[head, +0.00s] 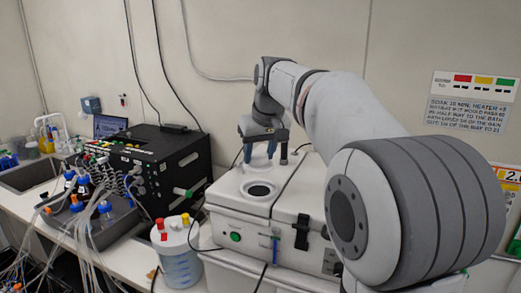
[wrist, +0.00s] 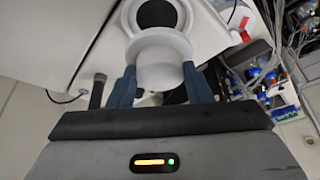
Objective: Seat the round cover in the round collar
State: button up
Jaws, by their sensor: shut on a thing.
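A white round cover (wrist: 160,50) with a wide rim and a narrower round body is between the two blue-grey fingers of my gripper (wrist: 158,85). My gripper is shut on it. In the head view my gripper (head: 260,151) points down above the white box-shaped machine, and the cover is hard to tell from the white top. The round collar (head: 258,182) is a pale ring around a dark opening, just below and in front of my gripper. In the wrist view the collar (wrist: 128,14) shows beyond the cover, which overlaps its near edge. The cover appears apart from the opening.
The white machine (head: 235,222) has a black latch and a green knob on its front. A lidded container (head: 180,262) with red and yellow caps stands to its left. A black box (head: 165,165) and tubed bottles stand further left, with a sink beyond.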

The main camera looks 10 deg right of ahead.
aim_at(262, 167)
jog(key=shift+f+b, duration=2.25)
jog(key=shift+f, duration=0.55)
jog(key=shift+s, duration=0.2)
jog(key=shift+f+b, duration=0.3)
jog(key=shift+f, duration=0.35)
jog(key=o, duration=1.3)
jog(key=shift+c, duration=0.2)
jog(key=shift+r, duration=0.1)
jog(key=v, duration=0.7)
jog(key=shift+s+d+r+b, duration=0.1)
jog(key=shift+r+b, duration=0.2)
jog(key=shift+r, duration=0.05)
